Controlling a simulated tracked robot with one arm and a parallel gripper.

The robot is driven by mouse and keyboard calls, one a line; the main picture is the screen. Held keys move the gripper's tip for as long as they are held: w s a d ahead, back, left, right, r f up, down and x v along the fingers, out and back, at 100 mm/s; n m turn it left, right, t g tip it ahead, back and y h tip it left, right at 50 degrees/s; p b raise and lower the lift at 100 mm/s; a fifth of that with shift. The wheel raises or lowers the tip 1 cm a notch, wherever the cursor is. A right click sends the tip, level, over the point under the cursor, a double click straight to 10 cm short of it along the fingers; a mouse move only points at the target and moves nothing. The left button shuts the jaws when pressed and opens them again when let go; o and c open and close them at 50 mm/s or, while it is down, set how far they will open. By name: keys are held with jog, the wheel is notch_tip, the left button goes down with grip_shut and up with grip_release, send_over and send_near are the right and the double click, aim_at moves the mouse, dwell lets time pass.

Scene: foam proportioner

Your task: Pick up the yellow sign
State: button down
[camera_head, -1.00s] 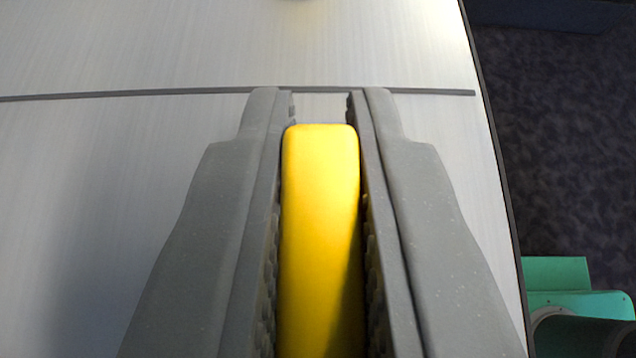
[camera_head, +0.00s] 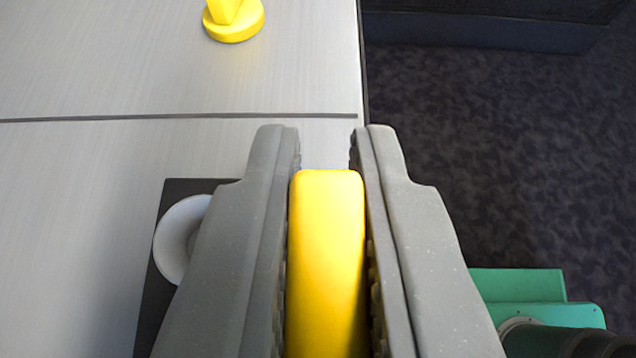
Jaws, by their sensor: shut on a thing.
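A yellow piece (camera_head: 326,262), seen as a rounded block, is between the two grey fingers of my gripper (camera_head: 326,165). My gripper is shut on it, and it appears to be the yellow sign. Its lower part runs out of the frame, so its full shape is hidden. The gripper and the piece are over the right edge area of the light metal surface.
A yellow knob-like part (camera_head: 234,24) stands on the metal surface (camera_head: 80,190) at the top. A dark plate (camera_head: 152,310) with a white round part (camera_head: 178,240) is left of my gripper, partly hidden. A green object (camera_head: 530,288) is at lower right. Dark floor (camera_head: 500,140) lies right.

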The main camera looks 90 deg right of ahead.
jog(key=s+a+r+p, duration=0.1)
jog(key=s+a+r, duration=0.2)
jog(key=s+r, duration=0.2)
jog(key=shift+s+r, duration=0.4)
jog(key=shift+s, duration=1.25)
